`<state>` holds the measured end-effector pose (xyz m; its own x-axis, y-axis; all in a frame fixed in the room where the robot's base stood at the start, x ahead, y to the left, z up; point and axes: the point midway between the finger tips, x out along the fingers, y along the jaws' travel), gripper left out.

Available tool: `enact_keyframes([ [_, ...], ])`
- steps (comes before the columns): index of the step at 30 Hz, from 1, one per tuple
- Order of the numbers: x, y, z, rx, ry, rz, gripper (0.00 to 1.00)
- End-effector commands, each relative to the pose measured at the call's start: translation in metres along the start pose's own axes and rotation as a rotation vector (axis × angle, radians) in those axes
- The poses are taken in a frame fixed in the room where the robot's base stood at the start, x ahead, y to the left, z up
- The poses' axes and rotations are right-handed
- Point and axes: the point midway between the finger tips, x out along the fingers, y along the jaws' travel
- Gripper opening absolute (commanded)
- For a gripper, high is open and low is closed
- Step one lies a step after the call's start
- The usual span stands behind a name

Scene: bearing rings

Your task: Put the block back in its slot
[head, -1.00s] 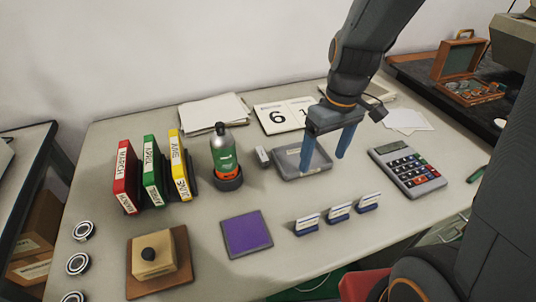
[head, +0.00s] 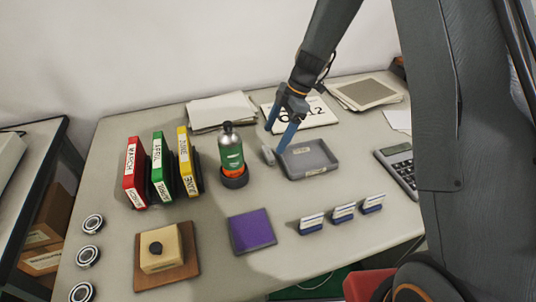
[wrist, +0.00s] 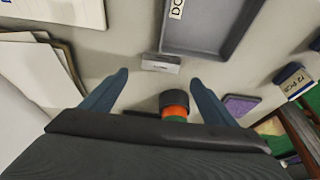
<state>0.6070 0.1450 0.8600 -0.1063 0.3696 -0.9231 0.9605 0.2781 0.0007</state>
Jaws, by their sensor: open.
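A small grey block (head: 267,155) with a pale label stands on the table just left of the grey tray (head: 310,172). In the wrist view the block (wrist: 161,63) lies centred just beyond the fingertips, beside the tray wall (wrist: 205,55). My gripper (head: 276,140) is open and empty, pointing down above and near the block; its blue fingers (wrist: 159,77) are spread apart in the wrist view. A tan block with a black knob (head: 160,262) sits on a brown wooden base (head: 188,277) at the front left. I see no clearly empty slot.
A green bottle (head: 230,150) in a dark round holder stands left of the gripper.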

Motion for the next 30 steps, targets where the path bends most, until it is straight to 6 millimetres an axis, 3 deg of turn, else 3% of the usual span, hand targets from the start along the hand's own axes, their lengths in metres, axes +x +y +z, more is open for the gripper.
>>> enact_keyframes([
  [16,0.056,-0.001,0.005,0.002,-0.001,-0.002,0.8],
  [26,0.063,0.0,0.006,0.002,-0.002,0.001,0.8],
  [30,0.063,0.0,0.006,0.002,-0.002,0.0,0.59],
])
